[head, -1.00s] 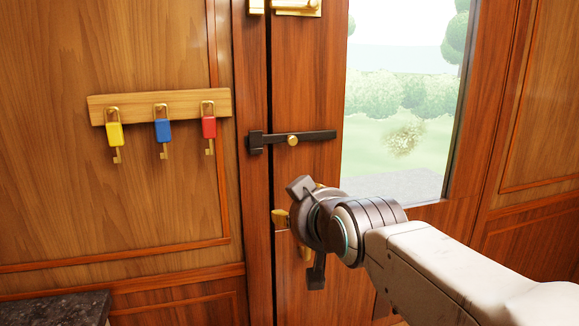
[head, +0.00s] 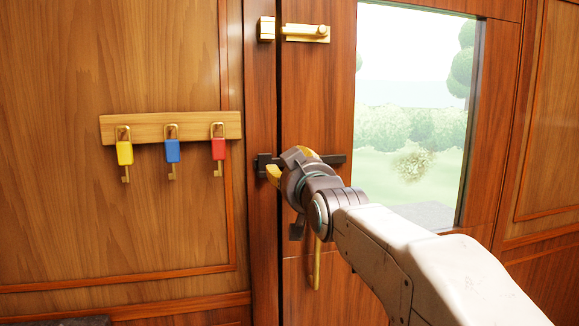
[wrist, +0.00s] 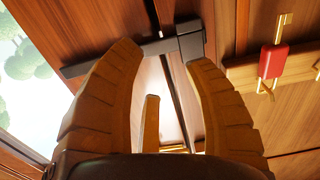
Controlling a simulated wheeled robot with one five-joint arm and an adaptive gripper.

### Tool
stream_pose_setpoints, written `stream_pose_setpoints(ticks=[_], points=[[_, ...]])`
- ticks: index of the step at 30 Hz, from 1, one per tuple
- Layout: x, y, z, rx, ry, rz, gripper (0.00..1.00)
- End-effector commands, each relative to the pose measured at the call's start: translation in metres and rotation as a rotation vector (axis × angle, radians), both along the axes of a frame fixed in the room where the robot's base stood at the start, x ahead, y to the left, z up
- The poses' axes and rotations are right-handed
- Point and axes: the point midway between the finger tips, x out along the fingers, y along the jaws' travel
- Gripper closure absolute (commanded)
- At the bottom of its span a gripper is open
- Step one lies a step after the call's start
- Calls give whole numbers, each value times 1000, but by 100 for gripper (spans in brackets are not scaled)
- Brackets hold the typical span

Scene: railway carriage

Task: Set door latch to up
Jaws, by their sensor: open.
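The door latch (head: 338,159) is a dark bar lying level across the door's edge. Its left end sits at a dark bracket (head: 264,160) on the frame. My gripper (head: 273,164) is in front of the latch and hides its middle and brass pivot. In the wrist view, which looks roughly upside down, my gripper (wrist: 163,55) is open. The latch bar (wrist: 90,65) runs behind its fingertips, with nothing clearly held between them. I cannot tell whether a finger touches the bar.
A brass bolt (head: 306,33) is above the latch. A vertical brass handle (head: 316,268) is below my gripper. A wooden rack (head: 195,128) with yellow (head: 124,153), blue (head: 172,151) and red (head: 218,149) keys hangs left. The door window (head: 410,110) is right.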

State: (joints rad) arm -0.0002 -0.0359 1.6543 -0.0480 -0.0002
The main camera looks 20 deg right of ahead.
Motion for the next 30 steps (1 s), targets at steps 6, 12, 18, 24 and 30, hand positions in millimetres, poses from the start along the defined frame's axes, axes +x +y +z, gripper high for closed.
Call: stream_pose_setpoints(ticks=[6, 12, 18, 24, 30], points=[[9, 0, 0, 0, 0, 0, 53], [10, 0, -1, 0, 0, 0, 53], [10, 0, 0, 0, 0, 0, 60], [10, 0, 0, 0, 0, 0, 77], [10, 0, 0, 0, 0, 0, 95]])
